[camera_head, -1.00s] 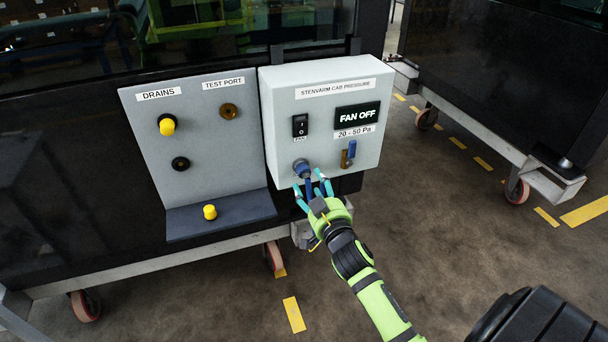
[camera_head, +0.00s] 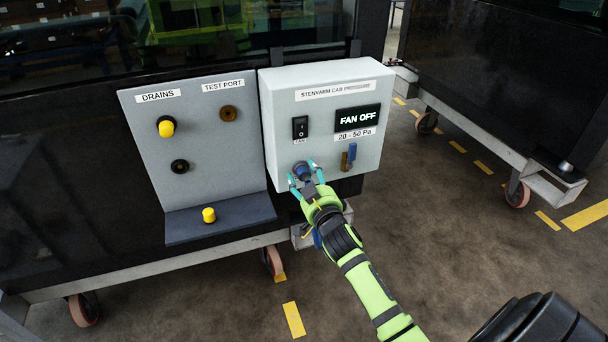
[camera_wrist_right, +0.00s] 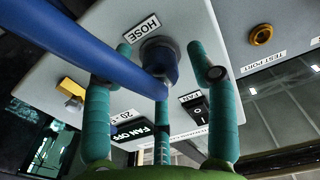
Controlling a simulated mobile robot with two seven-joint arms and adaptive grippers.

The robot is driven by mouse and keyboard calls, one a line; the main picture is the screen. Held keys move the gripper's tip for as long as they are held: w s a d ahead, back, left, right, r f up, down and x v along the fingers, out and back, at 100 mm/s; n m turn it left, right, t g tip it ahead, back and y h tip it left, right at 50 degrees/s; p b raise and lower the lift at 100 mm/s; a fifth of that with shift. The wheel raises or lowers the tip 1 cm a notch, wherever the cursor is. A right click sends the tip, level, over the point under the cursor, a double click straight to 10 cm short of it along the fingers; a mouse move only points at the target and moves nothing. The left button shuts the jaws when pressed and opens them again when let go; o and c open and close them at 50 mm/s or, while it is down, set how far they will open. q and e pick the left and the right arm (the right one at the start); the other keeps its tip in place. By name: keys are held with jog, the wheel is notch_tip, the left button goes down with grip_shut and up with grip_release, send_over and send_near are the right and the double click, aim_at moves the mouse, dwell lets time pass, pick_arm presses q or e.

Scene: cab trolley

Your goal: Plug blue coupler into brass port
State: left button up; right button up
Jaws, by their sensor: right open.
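The blue coupler (camera_head: 301,170) sits at the lower left of the grey cab pressure box, against its front. In the right wrist view the coupler (camera_wrist_right: 160,62) is at the port labelled HOSE, and a thick blue hose (camera_wrist_right: 85,50) runs from it. My right gripper (camera_head: 303,178) is open, with its teal fingers spread around the coupler. In the wrist view a gap shows between the fingers and the coupler. The brass port (camera_head: 229,113) is on the panel to the left, under TEST PORT; it also shows in the wrist view (camera_wrist_right: 261,34). My left gripper is out of view.
A black fan switch (camera_head: 300,127), a FAN OFF display (camera_head: 357,117) and a blue-handled brass valve (camera_head: 351,152) are on the box. The panel holds a yellow-capped drain (camera_head: 166,127) and a black drain (camera_head: 180,166). A yellow cap (camera_head: 209,215) stands on the shelf (camera_head: 245,208).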

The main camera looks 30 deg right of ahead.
aim_at(308, 181)
jog(key=shift+p, duration=0.3)
dwell(0.6)
grip_shut()
jog(key=shift+s, duration=0.15)
jog(key=shift+s+a+f, duration=0.1)
jog(key=shift+s, duration=0.05)
jog(key=shift+s+a+p, duration=0.1)
jog(key=shift+s+p, duration=0.3)
jog(key=shift+s, duration=0.25)
jog(key=shift+p+v, duration=0.8)
jog(key=shift+v, duration=1.2)
